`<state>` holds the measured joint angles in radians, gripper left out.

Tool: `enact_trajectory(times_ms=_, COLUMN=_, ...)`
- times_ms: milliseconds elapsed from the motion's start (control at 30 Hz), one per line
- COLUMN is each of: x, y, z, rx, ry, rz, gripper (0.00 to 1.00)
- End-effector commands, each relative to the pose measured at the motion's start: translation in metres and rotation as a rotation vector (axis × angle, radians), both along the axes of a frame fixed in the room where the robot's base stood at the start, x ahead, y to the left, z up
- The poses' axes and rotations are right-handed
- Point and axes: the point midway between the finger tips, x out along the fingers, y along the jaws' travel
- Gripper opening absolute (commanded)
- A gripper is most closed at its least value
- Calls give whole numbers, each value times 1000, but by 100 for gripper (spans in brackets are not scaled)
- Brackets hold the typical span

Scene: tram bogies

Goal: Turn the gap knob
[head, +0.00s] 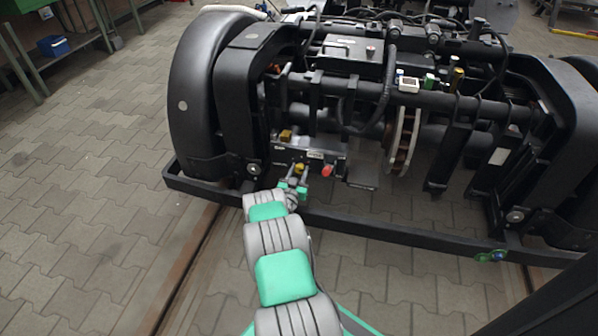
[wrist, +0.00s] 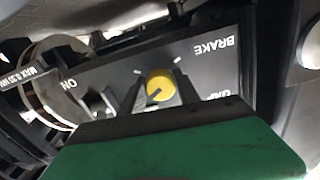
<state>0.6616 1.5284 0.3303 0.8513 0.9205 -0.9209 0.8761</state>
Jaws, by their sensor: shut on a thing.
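The gap knob (wrist: 160,85) is a round yellow knob with a dark pointer mark, on a dark panel in the wrist view. It also shows as a small yellow spot in the head view (head: 299,168). My gripper (wrist: 163,97) has its two fingers on either side of the knob and is shut on it. In the head view my gripper (head: 293,184) reaches the panel at the lower front of the bogie. The lettering just below the knob's right is upside down and partly hidden by my green gripper body. The word BRAKE stands upside down above it.
A red knob (head: 327,171) sits right of the yellow one. A brake disc (head: 403,140) is further right.

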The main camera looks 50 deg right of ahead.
Motion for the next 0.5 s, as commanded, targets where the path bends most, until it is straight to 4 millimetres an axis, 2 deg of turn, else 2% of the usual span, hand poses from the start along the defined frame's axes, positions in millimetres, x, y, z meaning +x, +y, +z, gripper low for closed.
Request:
enact_trajectory(times_ms=267, x=0, y=0, z=-2, rx=24, ry=-54, rz=0, gripper=0)
enact_trajectory(times_ms=500, x=0, y=0, z=-2, rx=85, ry=-195, rz=0, gripper=0)
